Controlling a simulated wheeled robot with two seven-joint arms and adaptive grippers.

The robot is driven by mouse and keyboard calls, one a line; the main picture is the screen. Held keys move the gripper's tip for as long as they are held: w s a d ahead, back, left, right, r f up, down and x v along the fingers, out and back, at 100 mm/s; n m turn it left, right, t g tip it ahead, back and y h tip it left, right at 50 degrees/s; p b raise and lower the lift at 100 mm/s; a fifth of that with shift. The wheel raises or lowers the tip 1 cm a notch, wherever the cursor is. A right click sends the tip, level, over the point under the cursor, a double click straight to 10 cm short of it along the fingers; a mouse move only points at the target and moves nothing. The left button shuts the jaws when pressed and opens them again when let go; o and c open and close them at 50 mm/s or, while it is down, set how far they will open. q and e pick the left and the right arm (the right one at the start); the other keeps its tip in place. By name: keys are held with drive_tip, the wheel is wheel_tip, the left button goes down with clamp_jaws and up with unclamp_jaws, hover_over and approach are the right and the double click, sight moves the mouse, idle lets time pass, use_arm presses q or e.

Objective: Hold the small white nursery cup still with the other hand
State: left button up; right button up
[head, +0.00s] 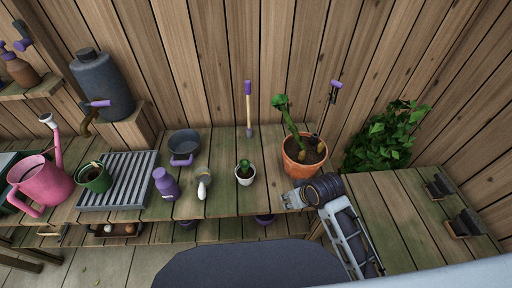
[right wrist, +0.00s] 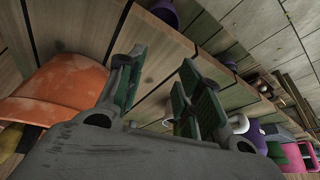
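The small white nursery cup (head: 245,181) stands upright on the wooden bench with a small green plant in it. My right gripper (head: 287,201) is at the bench's front edge, to the right of the cup and apart from it, just in front of the terracotta pot. In the right wrist view the two dark green fingers of my right gripper (right wrist: 158,92) are spread with nothing held between them. A pale curved edge behind the fingers may be the cup, mostly hidden. My left gripper is not in view.
The terracotta pot (head: 303,172) with a tall plant stands close to my right gripper. A white-tipped tool (head: 202,190) and a purple bottle (head: 166,185) are left of the cup. A grey bowl (head: 185,144) stands behind them. Bare bench lies between cup and right gripper.

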drive_tip(key=w+a+r+n+y, duration=0.2)
drive_tip(key=w+a+r+n, duration=0.3)
drive_tip(key=w+a+r, duration=0.6)
drive_tip(key=shift+w+a+r, duration=0.2)
drive_tip(key=shift+a+r, duration=0.1)
drive_tip(key=shift+r, duration=1.65)
